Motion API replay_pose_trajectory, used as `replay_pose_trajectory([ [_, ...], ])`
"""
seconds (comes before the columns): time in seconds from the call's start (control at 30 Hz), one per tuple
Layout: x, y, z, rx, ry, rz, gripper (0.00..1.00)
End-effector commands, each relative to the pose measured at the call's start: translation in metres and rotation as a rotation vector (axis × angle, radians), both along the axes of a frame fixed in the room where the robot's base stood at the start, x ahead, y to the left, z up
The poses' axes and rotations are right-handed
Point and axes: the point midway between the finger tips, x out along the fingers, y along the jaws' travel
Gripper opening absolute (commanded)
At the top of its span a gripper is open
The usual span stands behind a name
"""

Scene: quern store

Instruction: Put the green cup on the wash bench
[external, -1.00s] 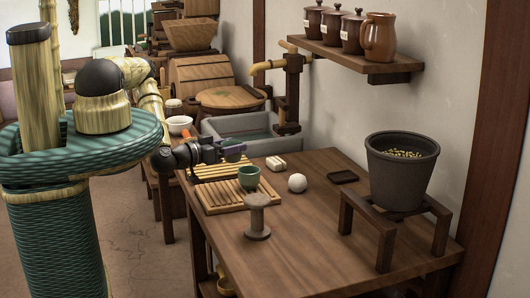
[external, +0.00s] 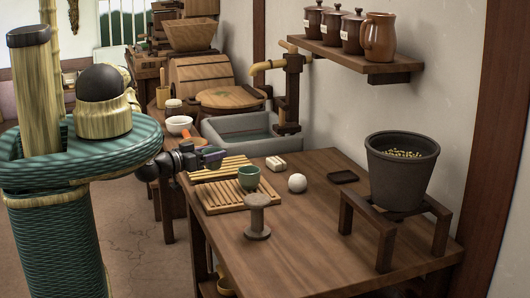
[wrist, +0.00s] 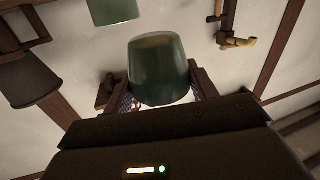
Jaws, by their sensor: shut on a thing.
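My gripper (external: 215,157) is at the left end of the slatted racks, above the bench's left edge. In the wrist view, my gripper (wrist: 160,95) is shut on a dark green cup (wrist: 158,65), with a finger on each side. In the external view the held cup is small and mostly hidden by the jaws. Another green cup (external: 249,178) stands upright on the near slatted rack (external: 231,202); a green cup (wrist: 115,10) also shows, cut off, at the wrist view's top edge. The wooden bench (external: 310,235) carries the racks.
A grey basin (external: 222,146) lies behind the racks.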

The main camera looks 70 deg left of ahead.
Motion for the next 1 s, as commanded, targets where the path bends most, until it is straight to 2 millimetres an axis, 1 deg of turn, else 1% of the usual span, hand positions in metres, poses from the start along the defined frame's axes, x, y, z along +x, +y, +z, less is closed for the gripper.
replay_pose_trajectory([
  [0.03,0.0,0.0,-0.014,0.0,-0.001,0.001,0.34],
  [0.13,0.0,0.0,-0.025,-0.001,-0.001,0.001,0.34],
  [0.23,0.0,0.0,-0.029,-0.001,-0.001,0.001,0.34],
  [0.57,0.0,0.0,-0.028,-0.001,-0.001,0.001,0.34],
  [0.67,0.0,0.0,-0.035,-0.001,-0.001,0.001,0.34],
  [0.9,0.0,0.0,-0.063,-0.001,-0.001,0.001,0.34],
  [1.0,0.0,0.0,-0.066,-0.001,-0.001,0.0,0.34],
])
